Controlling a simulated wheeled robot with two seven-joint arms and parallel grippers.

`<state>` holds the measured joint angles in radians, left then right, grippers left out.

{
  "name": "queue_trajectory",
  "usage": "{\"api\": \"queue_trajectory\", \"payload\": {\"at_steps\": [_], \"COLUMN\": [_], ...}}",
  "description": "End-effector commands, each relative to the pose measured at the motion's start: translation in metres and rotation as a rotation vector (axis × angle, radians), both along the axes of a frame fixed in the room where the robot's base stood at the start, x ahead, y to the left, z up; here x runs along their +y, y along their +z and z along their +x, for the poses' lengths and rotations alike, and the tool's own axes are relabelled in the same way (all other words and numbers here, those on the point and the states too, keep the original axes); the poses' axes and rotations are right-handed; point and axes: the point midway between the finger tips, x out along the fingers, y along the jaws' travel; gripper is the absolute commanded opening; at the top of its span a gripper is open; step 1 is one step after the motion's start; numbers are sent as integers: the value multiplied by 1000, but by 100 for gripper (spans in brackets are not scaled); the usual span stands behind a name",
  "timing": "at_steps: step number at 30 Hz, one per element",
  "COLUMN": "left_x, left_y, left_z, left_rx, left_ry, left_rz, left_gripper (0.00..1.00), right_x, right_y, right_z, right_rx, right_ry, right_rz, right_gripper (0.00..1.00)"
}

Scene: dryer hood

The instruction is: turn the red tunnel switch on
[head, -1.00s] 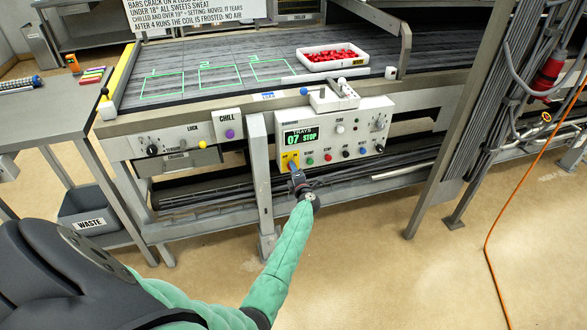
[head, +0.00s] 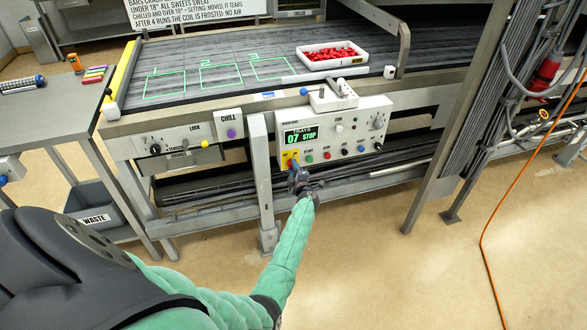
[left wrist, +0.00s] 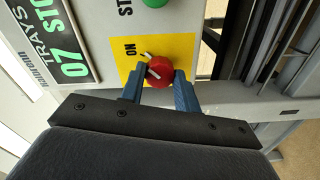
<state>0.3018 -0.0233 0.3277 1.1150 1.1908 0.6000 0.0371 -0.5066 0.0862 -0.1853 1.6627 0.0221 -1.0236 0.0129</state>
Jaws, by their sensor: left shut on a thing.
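The red switch (left wrist: 160,72) is a round knob with a white mark, on a yellow plate (left wrist: 172,48) lettered ON in the left wrist view. My left gripper (left wrist: 159,78) has its blue fingers on either side of the knob and is shut on it. In the head view, the yellow plate (head: 285,156) is at the lower left of the white control panel (head: 345,130), and my left gripper (head: 294,166) is right against it, largely hiding the switch. The panel's display (head: 300,135) reads TRAYS 07 STOP. My right gripper is not in view.
Several small buttons and knobs sit on the panel right of the switch. Above is the slatted conveyor with a tray of red pieces (head: 333,56).

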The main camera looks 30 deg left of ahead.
Motion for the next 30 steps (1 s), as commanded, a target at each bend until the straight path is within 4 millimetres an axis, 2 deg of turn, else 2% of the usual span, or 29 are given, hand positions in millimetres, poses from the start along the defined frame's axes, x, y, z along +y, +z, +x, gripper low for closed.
{"api": "queue_trajectory", "payload": {"at_steps": [9, 10, 13, 23, 28, 30], "left_x": [-2, -2, -1, -2, -15, -23], "left_y": [-1, -1, -1, -1, -3, -3], "left_z": [0, 0, 0, -1, -12, -19], "left_rx": [3, 3, 2, 2, 0, 0], "left_ry": [-3, -3, -2, -1, 0, 1], "left_rz": [0, 0, 0, 0, -3, -3], "left_gripper": [9, 34, 53, 53, 53, 53], "right_x": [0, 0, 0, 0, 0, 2], "right_y": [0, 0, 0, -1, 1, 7], "right_z": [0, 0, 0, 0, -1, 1], "right_rx": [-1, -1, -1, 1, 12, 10], "right_ry": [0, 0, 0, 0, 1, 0], "right_rz": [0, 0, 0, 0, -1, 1], "right_gripper": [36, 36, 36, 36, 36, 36]}}
